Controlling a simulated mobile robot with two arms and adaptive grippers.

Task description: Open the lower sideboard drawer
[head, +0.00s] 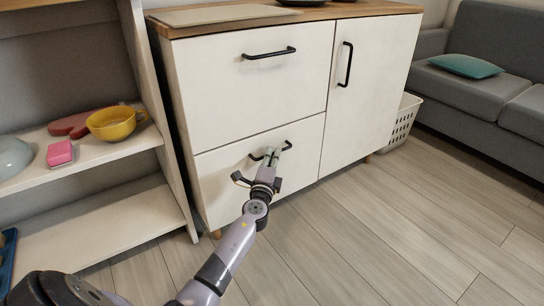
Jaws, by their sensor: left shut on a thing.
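The white sideboard (378,75) has a wooden top and stands in the middle of the head view. Its lower drawer (222,175) has a black bar handle (287,147) and looks closed, its front about level with the upper drawer (215,85). My left gripper (273,152) is at the lower drawer's handle and shut on it, covering the handle's middle. My left arm reaches up to it from the bottom left. My right gripper is not in the head view.
An open shelf (110,222) stands close on the left, holding a yellow cup (112,123), a pink block (60,153) and a pale bowl (12,157). A white basket (402,122) and grey sofa (485,92) are on the right. Wooden floor (400,235) before the sideboard is clear.

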